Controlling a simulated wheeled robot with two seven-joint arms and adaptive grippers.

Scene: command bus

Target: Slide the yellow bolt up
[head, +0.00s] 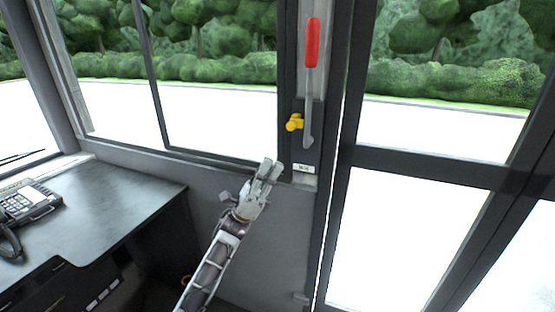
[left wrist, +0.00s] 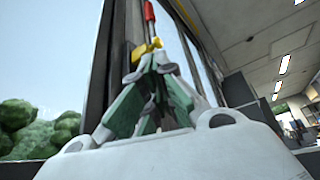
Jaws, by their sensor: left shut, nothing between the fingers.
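The yellow bolt (head: 295,122) sits on a dark plate (head: 305,150) on the post between the side window and the door. A grey lever with a red handle (head: 312,42) rises beside it, its lower end just right of the bolt. My left gripper (head: 270,168) is shut and empty, below and a little left of the bolt in the head view. In the left wrist view the bolt (left wrist: 146,48) shows just beyond the closed fingertips (left wrist: 158,62). Whether they touch it I cannot tell. My right gripper is not in view.
A dark desk (head: 110,205) with a telephone (head: 28,205) stands at the left. The glazed door with a dark frame (head: 430,165) is at the right of the post. Open space lies in front of the grey wall panel (head: 270,240).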

